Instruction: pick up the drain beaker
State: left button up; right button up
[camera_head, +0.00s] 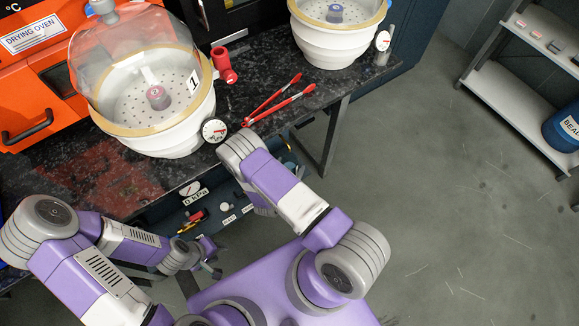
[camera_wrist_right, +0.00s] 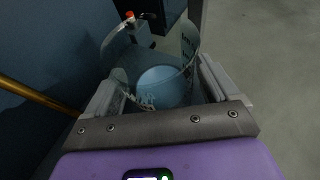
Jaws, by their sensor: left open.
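The drain beaker (camera_wrist_right: 165,85) is a clear glass vessel with dark lettering and a pale blue bottom, in the right wrist view. My right gripper (camera_wrist_right: 160,88) has one finger on each side of it, and the fingers appear to press on its walls. The right gripper is hidden behind my own arm in the head view. In the head view my left gripper (camera_head: 212,268) is open and empty, low in front of the bench. The beaker cannot be made out in the head view.
A fitting with an orange top (camera_wrist_right: 130,17) stands just beyond the beaker. A brass-coloured rod (camera_wrist_right: 40,95) lies to its left. On the black bench (camera_head: 80,180) are a domed desiccator (camera_head: 155,140), red tongs (camera_head: 275,100) and a second desiccator (camera_head: 335,45).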

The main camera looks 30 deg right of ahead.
jog(key=c, duration=1)
jog(key=shift+o, duration=0.2)
jog(key=shift+r, duration=0.1)
